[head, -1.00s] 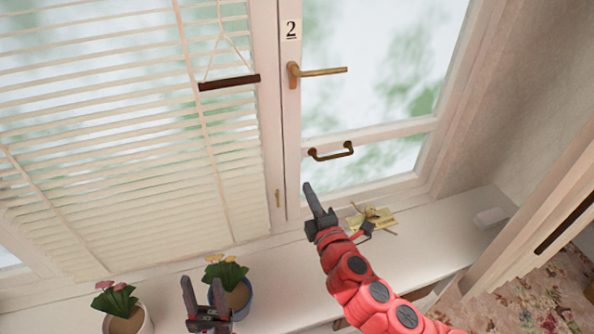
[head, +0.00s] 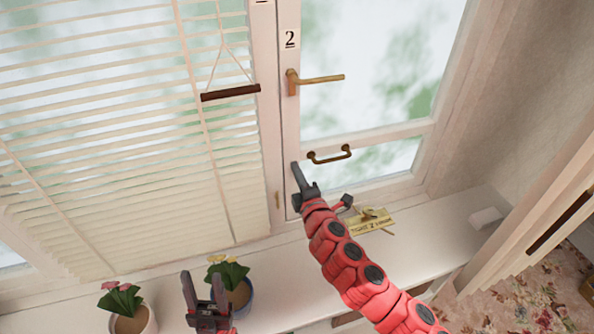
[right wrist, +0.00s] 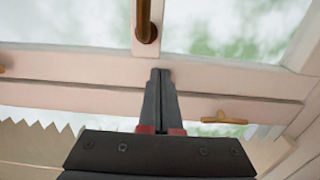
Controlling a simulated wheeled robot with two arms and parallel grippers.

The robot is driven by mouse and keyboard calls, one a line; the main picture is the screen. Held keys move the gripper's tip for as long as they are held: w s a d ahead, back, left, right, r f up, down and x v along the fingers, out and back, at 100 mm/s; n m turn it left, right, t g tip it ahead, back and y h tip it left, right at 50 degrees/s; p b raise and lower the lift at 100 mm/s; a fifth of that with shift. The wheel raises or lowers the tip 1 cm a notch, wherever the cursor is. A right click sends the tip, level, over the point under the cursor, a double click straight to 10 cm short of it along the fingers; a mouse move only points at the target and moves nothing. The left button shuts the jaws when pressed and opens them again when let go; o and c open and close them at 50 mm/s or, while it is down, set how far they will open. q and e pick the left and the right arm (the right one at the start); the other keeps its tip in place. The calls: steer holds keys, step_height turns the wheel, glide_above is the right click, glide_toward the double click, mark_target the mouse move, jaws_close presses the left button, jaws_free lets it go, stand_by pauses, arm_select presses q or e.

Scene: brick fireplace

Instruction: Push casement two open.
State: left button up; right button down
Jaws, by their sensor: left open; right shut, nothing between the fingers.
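Casement two (head: 290,110) is a white-framed glazed window, marked with a 2 label (head: 290,39). It looks flush with its frame. Its brass lever handle (head: 318,79) lies horizontal, pointing right. A darker pull handle (head: 329,156) sits on the lower rail. My right gripper (head: 297,167) is shut and empty, in front of the casement's lower left stile, left of the pull handle; I cannot tell whether it touches. In the right wrist view its closed fingertips (right wrist: 160,72) point at the pale frame, just below a brass handle (right wrist: 146,25). My left gripper (head: 203,282) is open and empty, low by the sill.
A blind with a dark wooden bar (head: 230,93) covers the window on the left. Two flowerpots (head: 238,292) (head: 133,322) stand near my left gripper. A small white block (head: 486,218) stands at the right.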

mark_target(288, 157)
steer(key=shift+m+t+h, duration=0.3)
steer(key=shift+m+h, duration=0.3)
steer(key=shift+h, duration=0.3)
steer(key=b+x, duration=0.2)
steer(key=a+b+x, duration=0.1)
steer(key=x, duration=0.2)
steer(key=shift+f+b, duration=0.1)
steer(key=shift+b, duration=0.25)
steer(key=shift+w+a+f, duration=0.1)
steer(key=shift+w+a, duration=0.05)
steer(key=shift+w, duration=0.25)
steer(key=shift+w+a, duration=0.1)
steer(key=shift+w, duration=0.05)
steer(key=shift+r, duration=0.2)
steer(key=shift+f+h, duration=0.1)
steer(key=shift+h, duration=0.2)
